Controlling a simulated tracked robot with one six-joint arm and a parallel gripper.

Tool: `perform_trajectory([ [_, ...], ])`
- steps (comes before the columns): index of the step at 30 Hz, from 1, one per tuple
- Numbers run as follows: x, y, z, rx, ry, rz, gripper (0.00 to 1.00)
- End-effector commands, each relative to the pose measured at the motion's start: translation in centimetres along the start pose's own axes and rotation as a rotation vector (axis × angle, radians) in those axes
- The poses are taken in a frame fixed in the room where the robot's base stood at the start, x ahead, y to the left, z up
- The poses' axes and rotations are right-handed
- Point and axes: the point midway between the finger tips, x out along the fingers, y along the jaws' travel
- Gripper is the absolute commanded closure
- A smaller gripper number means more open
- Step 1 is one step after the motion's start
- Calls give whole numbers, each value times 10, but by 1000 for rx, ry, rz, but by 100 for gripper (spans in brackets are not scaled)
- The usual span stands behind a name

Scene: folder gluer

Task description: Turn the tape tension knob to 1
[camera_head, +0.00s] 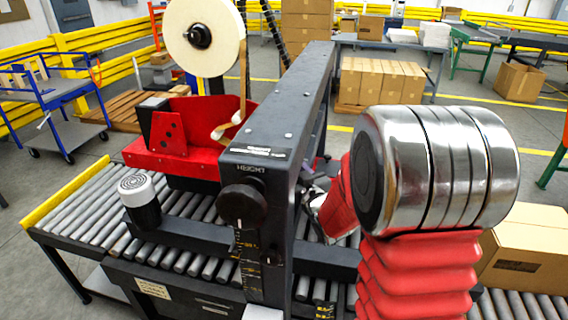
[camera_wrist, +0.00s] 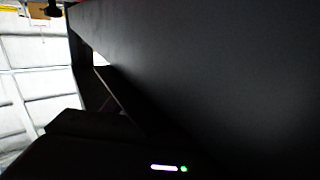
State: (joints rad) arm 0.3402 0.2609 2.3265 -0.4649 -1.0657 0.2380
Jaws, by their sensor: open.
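No knob with a readable tape tension label shows. A large cream tape roll (camera_head: 204,37) has a black hub knob (camera_head: 198,37) at its centre, above the red tape head (camera_head: 172,145). A round black knob (camera_head: 242,205) sits under the word HEIGHT on the dark upright. My gripper (camera_head: 314,192) is partly hidden behind the machine's dark beam, right of the upright, apart from both knobs, and seems empty. The wrist view is mostly filled by a close dark surface (camera_wrist: 220,70); no knob shows there.
The dark beam (camera_head: 290,100) stands between my arm and the tape roll. A black post with a white ringed top (camera_head: 137,190) stands on the roller conveyor (camera_head: 75,222) at left. A cardboard box (camera_head: 525,245) sits at right. Yellow rails and carts are behind.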

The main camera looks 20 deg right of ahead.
Motion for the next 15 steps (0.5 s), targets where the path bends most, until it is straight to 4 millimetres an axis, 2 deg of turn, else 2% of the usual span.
perform_trajectory([
  [6, 0, 1, 0, 0, 0, 2, 50],
  [15, 0, 2, 0, 0, 0, 3, 71],
])
